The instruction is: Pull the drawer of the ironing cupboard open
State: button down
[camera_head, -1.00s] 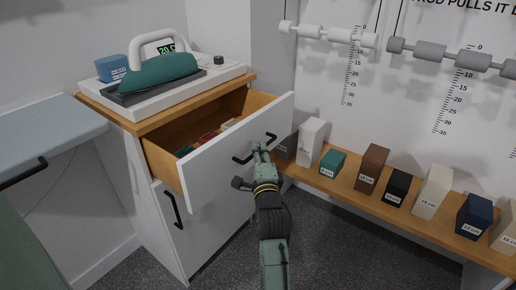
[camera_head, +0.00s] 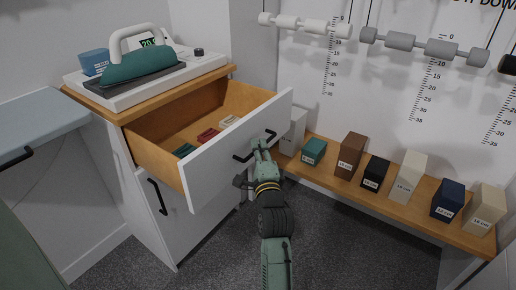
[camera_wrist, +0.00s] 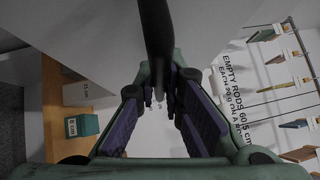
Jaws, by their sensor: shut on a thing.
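The ironing cupboard (camera_head: 160,215) is white with a wooden top. Its upper drawer (camera_head: 225,155) is well out, with a white front and wooden sides. Inside lie a green, a red and a pale item. My gripper (camera_head: 258,148) is at the black bar handle (camera_head: 242,158) on the drawer front and is shut on it. In the wrist view the dark handle bar (camera_wrist: 155,40) runs between the two fingers of my gripper (camera_wrist: 160,100). The lower door with its black handle (camera_head: 157,196) is closed.
A wooden shelf (camera_head: 330,180) with several labelled blocks runs to the right. Carpeted floor (camera_head: 330,250) is clear in front.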

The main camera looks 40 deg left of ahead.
jog(key=c, duration=1.7)
grip_release()
jog(key=v, duration=1.2)
